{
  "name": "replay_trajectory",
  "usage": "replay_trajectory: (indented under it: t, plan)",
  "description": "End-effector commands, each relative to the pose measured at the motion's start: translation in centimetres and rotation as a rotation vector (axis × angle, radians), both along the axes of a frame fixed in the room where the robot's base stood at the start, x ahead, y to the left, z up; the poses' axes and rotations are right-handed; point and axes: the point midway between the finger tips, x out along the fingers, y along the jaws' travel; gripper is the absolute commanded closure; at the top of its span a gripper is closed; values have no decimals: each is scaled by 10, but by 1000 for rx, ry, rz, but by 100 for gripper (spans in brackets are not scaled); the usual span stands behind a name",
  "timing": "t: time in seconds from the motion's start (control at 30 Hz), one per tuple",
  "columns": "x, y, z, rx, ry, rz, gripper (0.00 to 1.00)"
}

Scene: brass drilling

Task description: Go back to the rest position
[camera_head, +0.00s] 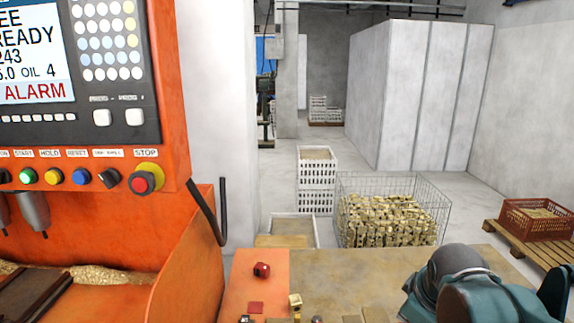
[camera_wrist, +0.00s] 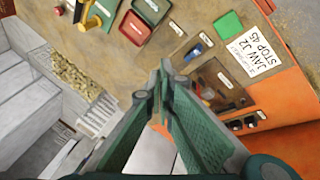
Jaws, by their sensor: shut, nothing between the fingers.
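My gripper (camera_wrist: 160,85) is in the wrist view, its two teal fingers converging with the tips together and nothing held between them. It hangs above the workbench, apart from the things on it. In the head view, part of my grey and teal arm (camera_head: 465,285) shows at the lower right over the bench, and the fingertips cannot be made out there. The workbench (camera_head: 350,270) has a tan top with an orange section at its left. The rest position itself is not marked in either view.
The orange machine (camera_head: 175,230) with its control panel stands at the left; its screen reads ALARM. A red object (camera_head: 262,269) and a brass block (camera_head: 295,301) are on the bench. A red tray (camera_wrist: 132,28) lies there too. A wire basket (camera_head: 390,222) of brass parts stands beyond.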

Motion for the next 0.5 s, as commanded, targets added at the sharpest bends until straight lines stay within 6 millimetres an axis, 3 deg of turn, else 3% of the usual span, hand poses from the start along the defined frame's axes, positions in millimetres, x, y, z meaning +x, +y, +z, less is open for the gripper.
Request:
replay_trajectory:
  t: [0.5]
  plan:
    - [-49,57,-1,326,-161,-416,100]
